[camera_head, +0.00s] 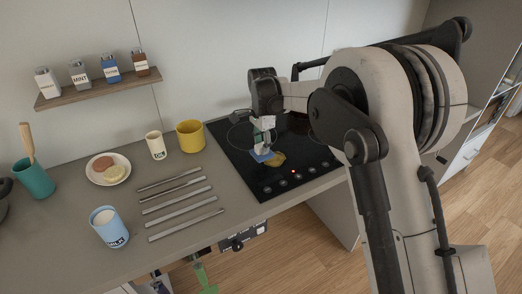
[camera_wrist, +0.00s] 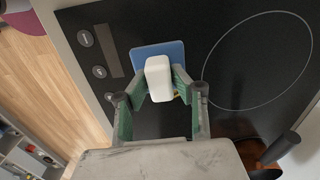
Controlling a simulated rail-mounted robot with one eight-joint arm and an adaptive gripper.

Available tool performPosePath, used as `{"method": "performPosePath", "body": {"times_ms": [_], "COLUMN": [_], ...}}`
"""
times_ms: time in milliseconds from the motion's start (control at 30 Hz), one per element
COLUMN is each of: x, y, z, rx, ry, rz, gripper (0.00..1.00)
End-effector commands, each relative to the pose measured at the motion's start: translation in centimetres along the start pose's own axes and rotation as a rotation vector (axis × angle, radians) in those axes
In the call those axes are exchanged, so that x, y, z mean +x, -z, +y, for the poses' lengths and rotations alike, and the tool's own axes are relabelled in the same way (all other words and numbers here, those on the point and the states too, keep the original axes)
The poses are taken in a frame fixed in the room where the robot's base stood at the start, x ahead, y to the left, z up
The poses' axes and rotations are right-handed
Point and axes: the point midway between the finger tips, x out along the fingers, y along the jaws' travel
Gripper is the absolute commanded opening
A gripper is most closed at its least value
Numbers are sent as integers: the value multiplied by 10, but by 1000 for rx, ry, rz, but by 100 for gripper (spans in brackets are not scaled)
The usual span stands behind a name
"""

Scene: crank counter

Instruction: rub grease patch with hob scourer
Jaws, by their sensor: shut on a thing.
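My gripper (camera_head: 265,137) is over the black hob (camera_head: 238,135), near its front edge. It is shut on the white handle of the hob scourer (camera_wrist: 159,76), which has a flat blue pad (camera_wrist: 146,52) underneath. In the head view the blue pad (camera_head: 260,156) is low at the hob surface, at the left side of the yellow-brown grease patch (camera_head: 277,160). I cannot tell whether the pad touches the glass. In the wrist view only a bit of yellow shows beside the handle; the gripper and scourer hide the rest.
The hob has a row of knobs along its front and a red light (camera_head: 293,171). To its left stand a yellow pot (camera_head: 190,137) and a cream cup (camera_head: 155,146). Several metal bars (camera_head: 177,200) lie on the counter, with a blue milk cup (camera_head: 110,229) further left.

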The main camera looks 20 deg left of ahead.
Motion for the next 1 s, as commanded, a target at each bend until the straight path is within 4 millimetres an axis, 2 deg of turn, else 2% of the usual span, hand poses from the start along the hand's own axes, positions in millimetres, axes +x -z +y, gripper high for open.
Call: {"method": "performPosePath", "body": {"times_ms": [200,400,1000], "x": [-22,-35,-36], "y": [4,7,7], "z": [2,2,1], "rx": [5,8,9], "ry": [0,0,0], "rz": [0,0,0], "gripper": [0,0,0]}}
